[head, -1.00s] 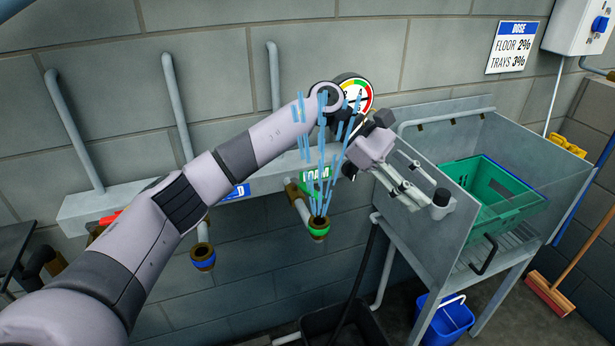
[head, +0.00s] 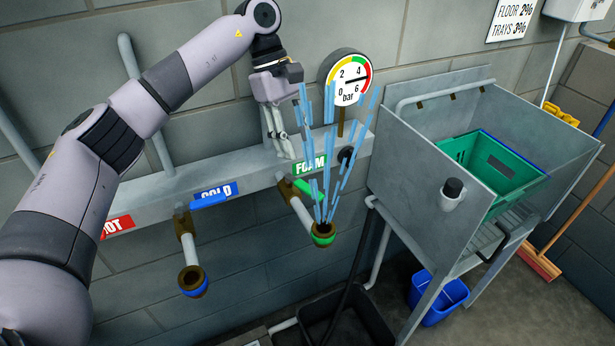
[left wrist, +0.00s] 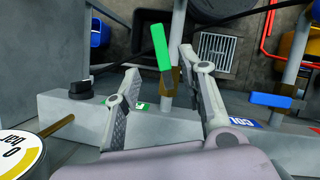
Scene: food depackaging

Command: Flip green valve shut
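The green valve handle (head: 303,188) sits on the foam tap below the FOAM label (head: 309,165) on the grey wall rail. Blue water streaks rise from the green-ringed outlet (head: 322,235) and partly cover the handle. My left gripper (head: 284,152) points down at the rail, just above and left of the handle. In the left wrist view the green handle (left wrist: 162,47) shows between the two spread fingers, toward and beyond their tips. The left gripper (left wrist: 160,85) is open and empty; no contact with the handle is visible. My right gripper is not in view.
The blue COLD valve handle (head: 211,200) is left of the foam tap. A pressure gauge (head: 346,78) and black knob (head: 346,156) are close on the right. A metal sink (head: 420,215) with a green crate (head: 495,172) stands farther right. A black tub (head: 350,325) is below.

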